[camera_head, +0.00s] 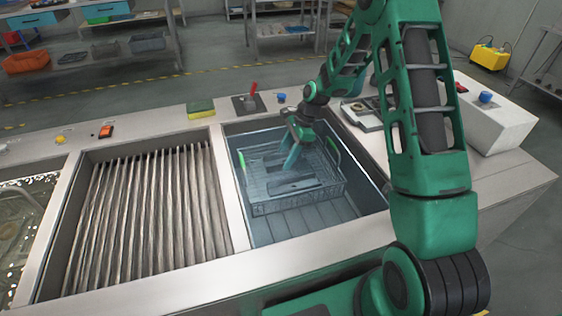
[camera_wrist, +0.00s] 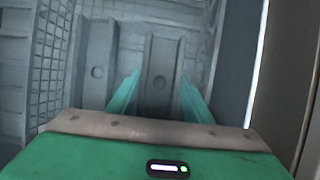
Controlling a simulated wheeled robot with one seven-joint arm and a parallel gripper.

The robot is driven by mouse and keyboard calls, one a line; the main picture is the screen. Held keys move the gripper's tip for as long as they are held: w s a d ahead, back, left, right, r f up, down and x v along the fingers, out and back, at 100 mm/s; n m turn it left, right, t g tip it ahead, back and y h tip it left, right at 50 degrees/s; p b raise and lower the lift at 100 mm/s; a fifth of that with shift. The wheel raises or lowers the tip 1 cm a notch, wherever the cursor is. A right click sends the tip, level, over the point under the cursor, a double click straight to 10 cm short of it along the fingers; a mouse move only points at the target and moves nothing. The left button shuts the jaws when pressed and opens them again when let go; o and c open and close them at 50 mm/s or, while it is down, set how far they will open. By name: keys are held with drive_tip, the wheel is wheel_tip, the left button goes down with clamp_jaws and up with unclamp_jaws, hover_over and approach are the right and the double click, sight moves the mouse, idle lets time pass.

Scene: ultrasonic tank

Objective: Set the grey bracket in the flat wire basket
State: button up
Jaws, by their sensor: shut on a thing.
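The flat wire basket (camera_head: 300,203) with green handles sits in the blue-grey tank. Its mesh wall also shows at the left of the wrist view (camera_wrist: 52,50). My gripper (camera_wrist: 157,93) is shut on a grey bracket (camera_wrist: 160,62), a channel-shaped piece with a round hole, held between the two teal fingers. In the head view my gripper (camera_head: 290,162) points down inside the basket's outline. A second, similar grey bracket (camera_wrist: 96,60) lies to the left of the held one, apart from it. Whether the held bracket touches the basket floor I cannot tell.
A tank with upright ribbed plates (camera_head: 150,215) stands left of the basket's tank. A bubbling bath (camera_head: 22,235) is at the far left. A red lever (camera_head: 253,90), a yellow-green sponge (camera_head: 200,108) and a blue knob (camera_head: 281,97) are along the back rim.

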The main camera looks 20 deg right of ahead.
drive_tip(key=shift+f, duration=0.75)
drive_tip(key=o, duration=1.5)
drive_tip(key=shift+f, duration=0.1)
drive_tip(key=v, duration=1.2)
